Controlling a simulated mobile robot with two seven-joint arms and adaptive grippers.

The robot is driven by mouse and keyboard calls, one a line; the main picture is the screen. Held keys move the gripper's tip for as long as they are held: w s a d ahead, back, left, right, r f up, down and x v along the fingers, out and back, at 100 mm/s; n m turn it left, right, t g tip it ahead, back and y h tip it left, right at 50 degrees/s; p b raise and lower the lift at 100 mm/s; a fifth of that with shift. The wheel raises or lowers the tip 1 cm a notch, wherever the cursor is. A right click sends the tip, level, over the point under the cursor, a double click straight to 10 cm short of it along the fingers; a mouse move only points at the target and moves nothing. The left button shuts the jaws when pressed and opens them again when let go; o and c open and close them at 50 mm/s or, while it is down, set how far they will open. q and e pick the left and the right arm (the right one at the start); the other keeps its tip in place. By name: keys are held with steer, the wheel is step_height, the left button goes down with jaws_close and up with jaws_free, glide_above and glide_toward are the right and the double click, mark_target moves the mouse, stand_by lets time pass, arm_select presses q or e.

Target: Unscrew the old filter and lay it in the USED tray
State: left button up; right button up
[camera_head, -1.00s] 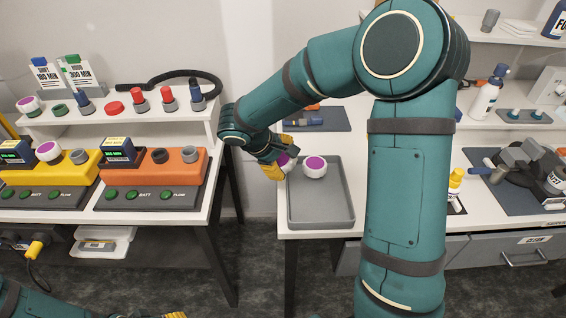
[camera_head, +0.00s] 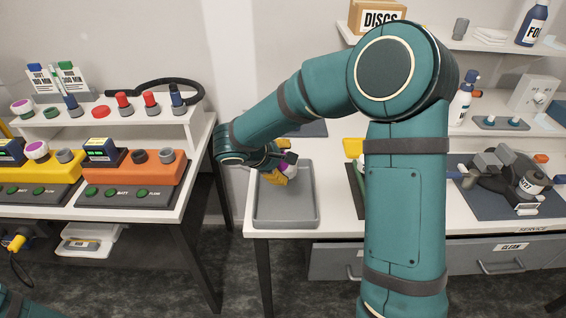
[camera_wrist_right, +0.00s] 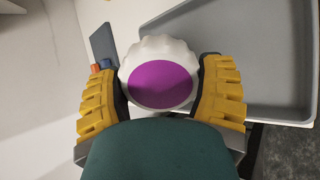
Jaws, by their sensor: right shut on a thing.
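A white filter with a purple end face (camera_wrist_right: 162,78) sits between the two yellow fingers of my right gripper (camera_wrist_right: 160,95), which is shut on it. In the head view the right gripper (camera_head: 281,170) is over the grey tray (camera_head: 285,221), hiding part of the tray floor. Only a little purple of the filter (camera_head: 283,160) shows there. In the wrist view the tray (camera_wrist_right: 258,75) lies to the right of the filter, its visible floor bare. I can read no label on the tray. My left gripper is out of view.
The left bench holds a yellow block (camera_head: 45,174) and an orange block (camera_head: 140,172), with a similar purple-topped part (camera_head: 37,150). A gap separates the benches. A dark mat with a machine (camera_head: 520,180) lies at right. My right arm covers the middle.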

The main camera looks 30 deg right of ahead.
step_height(320, 180, down, 5)
steer(key=b, duration=0.2)
steer(key=shift+b, duration=0.4)
steer(key=shift+f+b, duration=0.45)
steer(key=shift+f, duration=0.45)
steer(key=shift+f+b, duration=0.75)
steer(key=shift+b, duration=0.1)
steer(key=o, duration=1.3)
steer(key=shift+a+r, duration=0.1)
steer(key=v, duration=1.1)
steer(key=shift+a+r, duration=0.25)
steer(key=shift+r, duration=0.05)
